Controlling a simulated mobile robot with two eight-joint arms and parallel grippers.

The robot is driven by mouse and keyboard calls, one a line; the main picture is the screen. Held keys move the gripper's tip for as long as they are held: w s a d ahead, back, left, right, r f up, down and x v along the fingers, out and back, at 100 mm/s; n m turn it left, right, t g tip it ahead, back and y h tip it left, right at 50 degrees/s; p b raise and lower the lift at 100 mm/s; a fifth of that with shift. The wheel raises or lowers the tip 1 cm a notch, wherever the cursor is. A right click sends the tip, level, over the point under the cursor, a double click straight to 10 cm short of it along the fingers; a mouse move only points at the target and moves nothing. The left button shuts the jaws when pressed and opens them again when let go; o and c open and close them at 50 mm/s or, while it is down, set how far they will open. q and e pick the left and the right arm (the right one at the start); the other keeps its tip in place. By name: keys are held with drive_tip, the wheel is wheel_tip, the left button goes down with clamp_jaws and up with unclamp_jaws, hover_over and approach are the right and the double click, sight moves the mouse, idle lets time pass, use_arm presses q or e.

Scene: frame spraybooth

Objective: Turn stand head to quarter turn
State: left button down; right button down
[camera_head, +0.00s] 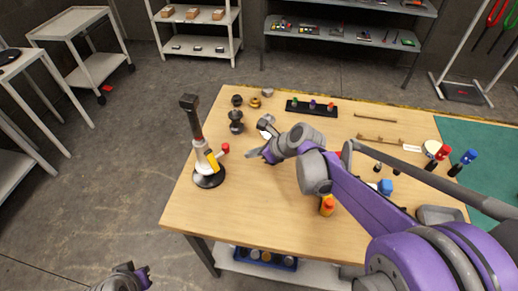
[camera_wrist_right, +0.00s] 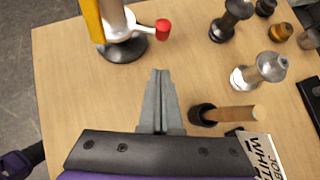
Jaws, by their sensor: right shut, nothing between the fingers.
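The stand (camera_head: 205,160) stands upright near the left edge of the wooden table, with a round black base, a white body, a yellow part and a dark upright head (camera_head: 191,112) on top. A red knob (camera_head: 225,148) sticks out from its right side. In the right wrist view the stand's base (camera_wrist_right: 122,48) and red knob (camera_wrist_right: 163,29) show at the top; the head is out of that view. My right gripper (camera_head: 254,155) is shut and empty, to the right of the stand and apart from it. My left gripper (camera_head: 136,275) is low at the left, off the table; its fingers are unclear.
Dark and metal fittings (camera_head: 236,120) stand behind my right gripper. A wooden-handled tool (camera_wrist_right: 225,113) lies close to the gripper's right. A black rack (camera_head: 312,107) lies farther back. Bare tabletop lies in front of the stand.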

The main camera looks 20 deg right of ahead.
drive_tip(key=x, duration=0.4)
drive_tip(key=shift+w+a+r, duration=0.15)
drive_tip(key=shift+w+a, duration=0.2)
drive_tip(key=shift+w, duration=0.15)
drive_tip(key=shift+w+a+r, duration=0.15)
drive_tip(key=shift+w+a, duration=0.2)
drive_tip(key=shift+w, duration=0.2)
drive_tip(key=shift+w+a+f+p, duration=0.1)
drive_tip(key=shift+w+a+p, duration=0.25)
drive_tip(key=shift+w, duration=0.25)
drive_tip(key=shift+s, duration=0.1)
drive_tip(key=shift+w+n+y, duration=0.3)
drive_tip(key=shift+w+n, duration=0.2)
drive_tip(key=shift+w+a+n+g+y+b, duration=0.1)
drive_tip(key=shift+w+n+g+y+b, duration=0.45)
drive_tip(key=shift+w+n+g, duration=0.35)
drive_tip(key=shift+w+a+n+g+y, duration=0.25)
drive_tip(key=shift+w+n+g+y, duration=0.15)
drive_tip(key=shift+w+n, duration=0.25)
drive_tip(key=shift+w+a+n+g+y, duration=0.25)
drive_tip(key=shift+w+n+g, duration=0.2)
drive_tip(key=shift+n, duration=0.4)
drive_tip(key=shift+w+a, duration=0.1)
